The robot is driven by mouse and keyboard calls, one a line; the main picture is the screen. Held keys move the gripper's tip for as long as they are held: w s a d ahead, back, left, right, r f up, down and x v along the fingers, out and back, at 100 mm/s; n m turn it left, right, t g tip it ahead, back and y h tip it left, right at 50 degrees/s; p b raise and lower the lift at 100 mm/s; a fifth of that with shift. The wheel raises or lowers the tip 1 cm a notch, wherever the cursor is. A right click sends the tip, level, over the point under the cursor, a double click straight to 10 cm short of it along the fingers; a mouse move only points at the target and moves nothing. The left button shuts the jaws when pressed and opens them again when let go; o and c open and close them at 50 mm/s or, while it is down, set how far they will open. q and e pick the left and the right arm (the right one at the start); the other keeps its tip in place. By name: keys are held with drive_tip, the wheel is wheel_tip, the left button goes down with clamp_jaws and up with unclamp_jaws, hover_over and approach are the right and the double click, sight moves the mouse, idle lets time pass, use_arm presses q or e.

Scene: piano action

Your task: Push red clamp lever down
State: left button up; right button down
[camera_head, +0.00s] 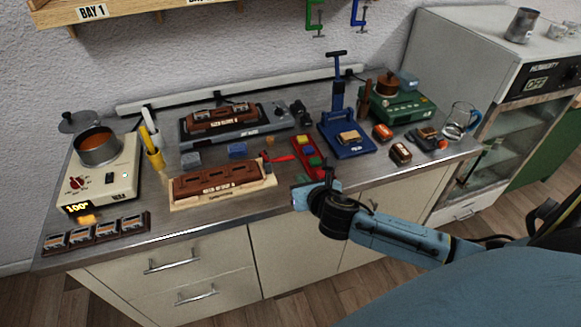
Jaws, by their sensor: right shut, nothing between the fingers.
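The red clamp lever (283,158) sticks out to the right from the upper right corner of a pale wooden fixture (262,184). This fixture carries a brown slotted block (218,180). The lever looks close to level, but its exact tilt is hard to tell at this size. My right gripper (314,184) is at the bench's front edge, to the right of and nearer than the lever, and apart from it. It is shut and empty. Its fingertips are small and partly dark here. My left gripper is not in view.
A red tray (313,170) with coloured blocks stands just right of the lever, behind my right gripper. A blue press (352,146) is farther right. A second brown block (217,117) sits on a grey machine behind. A hot plate with a pot (98,149) stands left.

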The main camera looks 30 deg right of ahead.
sight(291, 176)
drive_tip(key=shift+w+f, duration=0.1)
drive_tip(key=shift+w+d+f, duration=0.1)
drive_tip(key=shift+w, duration=0.15)
drive_tip(key=b+x, duration=0.1)
drive_tip(key=x, duration=0.8)
drive_tip(key=shift+f+b, duration=0.1)
drive_tip(key=shift+b, duration=0.25)
drive_tip(key=shift+w, duration=0.1)
